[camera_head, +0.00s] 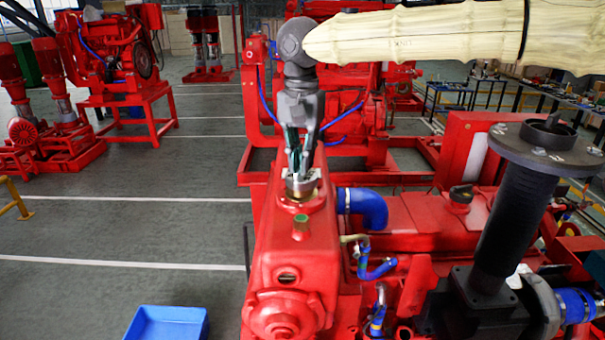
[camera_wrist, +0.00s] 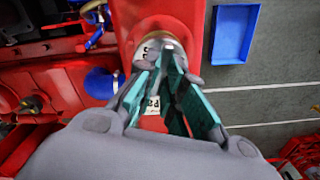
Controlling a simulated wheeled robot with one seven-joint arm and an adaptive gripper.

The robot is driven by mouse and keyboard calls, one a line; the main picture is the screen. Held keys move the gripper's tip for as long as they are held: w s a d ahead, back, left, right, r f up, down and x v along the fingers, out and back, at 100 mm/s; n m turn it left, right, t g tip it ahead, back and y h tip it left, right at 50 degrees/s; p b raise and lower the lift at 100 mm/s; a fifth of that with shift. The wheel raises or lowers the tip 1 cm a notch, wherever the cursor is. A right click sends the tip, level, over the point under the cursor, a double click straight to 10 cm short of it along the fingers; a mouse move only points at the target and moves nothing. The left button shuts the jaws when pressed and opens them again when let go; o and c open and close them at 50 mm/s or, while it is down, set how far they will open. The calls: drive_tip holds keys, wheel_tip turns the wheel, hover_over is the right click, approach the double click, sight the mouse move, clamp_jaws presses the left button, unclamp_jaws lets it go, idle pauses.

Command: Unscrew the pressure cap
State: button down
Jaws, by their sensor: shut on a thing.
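The pressure cap (camera_head: 301,188) is a silver, round cap on the top of the red radiator tank (camera_head: 302,262). It also shows in the wrist view (camera_wrist: 150,48), partly hidden by the fingers. My gripper (camera_head: 299,174) points down from above and is shut on the cap. In the wrist view the gripper (camera_wrist: 157,66) has its green-padded fingers around the cap's edge. The cap sits at its neck on the tank; whether it is loose cannot be told.
A small green-topped plug (camera_head: 301,226) stands on the tank in front of the cap. A blue hose (camera_head: 365,207) and a dark exhaust pipe (camera_head: 510,225) are to the right. A blue bin (camera_head: 168,325) lies on the floor at left, where the floor is mostly clear.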

drive_tip(key=n, duration=0.4)
drive_tip(key=shift+f, duration=0.1)
drive_tip(key=shift+n, duration=2.1)
drive_tip(key=shift+r, duration=1.3)
drive_tip(key=shift+r, duration=2.35)
